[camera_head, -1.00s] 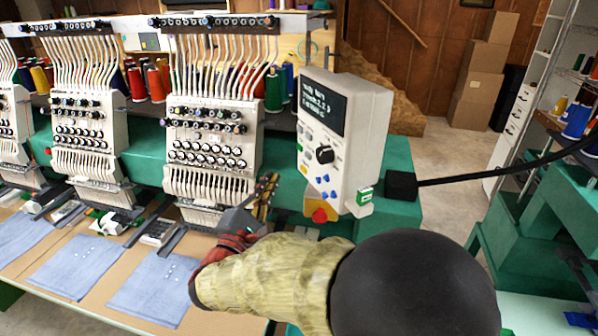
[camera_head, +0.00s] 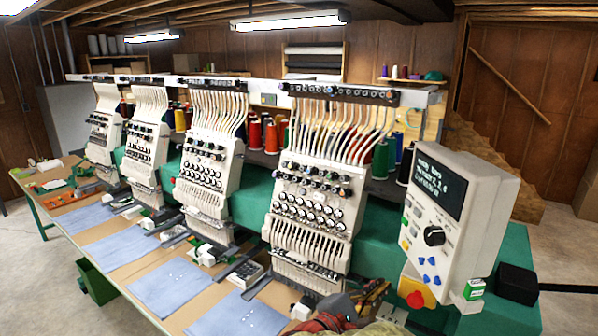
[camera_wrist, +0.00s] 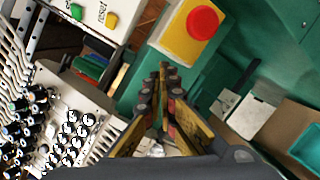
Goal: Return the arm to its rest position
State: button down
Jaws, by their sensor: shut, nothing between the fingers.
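My gripper (camera_wrist: 167,72) points away from the wrist camera, with its two dark, yellow-edged fingers closed together and nothing between them. In the head view my gripper (camera_head: 378,288) shows at the bottom edge, in front of the nearest embroidery head and left of the control panel. My arm is mostly below that view. In the wrist view the fingertips appear close to the yellow box with the red stop button (camera_wrist: 203,22); I cannot tell the gap.
The control panel (camera_head: 455,225) stands just right of my gripper. Several embroidery heads (camera_head: 312,215) line the machine to the left. Blue cloths (camera_head: 240,315) lie on the tan table. A black cable (camera_head: 570,288) runs right. Open floor (camera_head: 565,250) shows at the right.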

jog(key=s+d+f+m+g+y+b, duration=0.1)
jog(key=s+d+f+m+g+y, duration=0.25)
jog(key=s, duration=0.55)
jog(key=s+f+m+g+y, duration=0.25)
jog(key=s+f+g, duration=0.25)
jog(key=s+f, duration=0.25)
jog(key=s+a+r+m+t+y+b, duration=0.1)
jog(key=s+a+r+m+y, duration=0.1)
jog(key=s+m+y, duration=0.1)
jog(key=s+a+r+m+t+y+b, duration=0.2)
jog(key=s+r+m+y, duration=0.1)
jog(key=s+m, duration=0.3)
jog(key=shift+s+a+r+m+y, duration=0.35)
jog(key=shift+s+y, duration=0.15)
jog(key=shift+s, duration=0.2)
jog(key=shift+a, duration=0.1)
jog(key=shift+w+a, duration=0.1)
jog(key=shift+w, duration=0.05)
